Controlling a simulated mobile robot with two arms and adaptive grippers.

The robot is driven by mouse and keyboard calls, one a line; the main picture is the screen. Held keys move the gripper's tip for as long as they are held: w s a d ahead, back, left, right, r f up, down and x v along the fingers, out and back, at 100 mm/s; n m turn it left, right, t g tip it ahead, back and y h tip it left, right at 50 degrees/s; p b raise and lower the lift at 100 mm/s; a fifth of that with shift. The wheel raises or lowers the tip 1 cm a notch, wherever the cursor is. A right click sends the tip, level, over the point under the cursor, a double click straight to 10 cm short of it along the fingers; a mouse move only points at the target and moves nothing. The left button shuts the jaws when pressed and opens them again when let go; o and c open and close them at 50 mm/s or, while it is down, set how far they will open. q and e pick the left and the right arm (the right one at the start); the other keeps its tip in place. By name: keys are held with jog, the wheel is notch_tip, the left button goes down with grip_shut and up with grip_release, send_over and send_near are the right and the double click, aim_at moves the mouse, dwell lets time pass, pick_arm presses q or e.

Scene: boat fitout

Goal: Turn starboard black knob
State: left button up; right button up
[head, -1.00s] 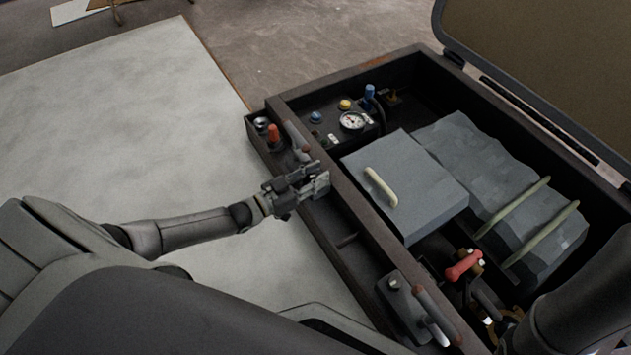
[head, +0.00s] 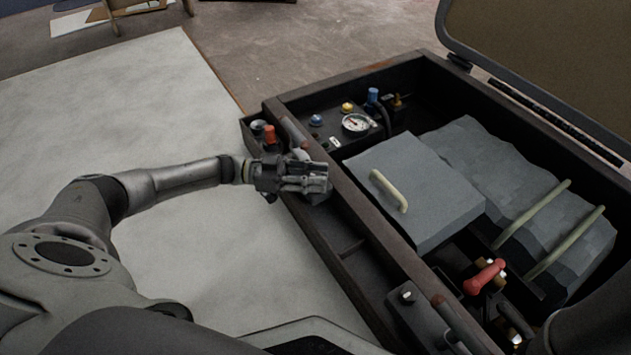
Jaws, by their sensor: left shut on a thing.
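My left gripper (head: 318,184) is at the narrow side ledge of the dark box, beside its long near wall. Its fingers are closed on a dark grey piece (head: 318,197) that shows only partly beneath them. The fingers hide most of it, so I cannot tell whether it is the black knob. No other black knob can be made out clearly. A small black housing with a light-topped button (head: 407,297) sits on the ledge's front end, beside a lever with a rust-brown grip (head: 455,322). My right gripper is out of view.
The box holds a grey lidded block with a cream handle (head: 388,190), a strapped grey bundle (head: 530,190), a gauge (head: 355,124), a blue knob (head: 316,120) and a red handle (head: 485,277). The pale floor (head: 130,110) is clear.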

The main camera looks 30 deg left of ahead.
pick_arm(q)
jog(key=shift+g, duration=0.3)
jog(key=o, duration=1)
jog(key=v, duration=1.2)
jog(key=shift+f, duration=0.2)
jog(key=shift+o, duration=0.3)
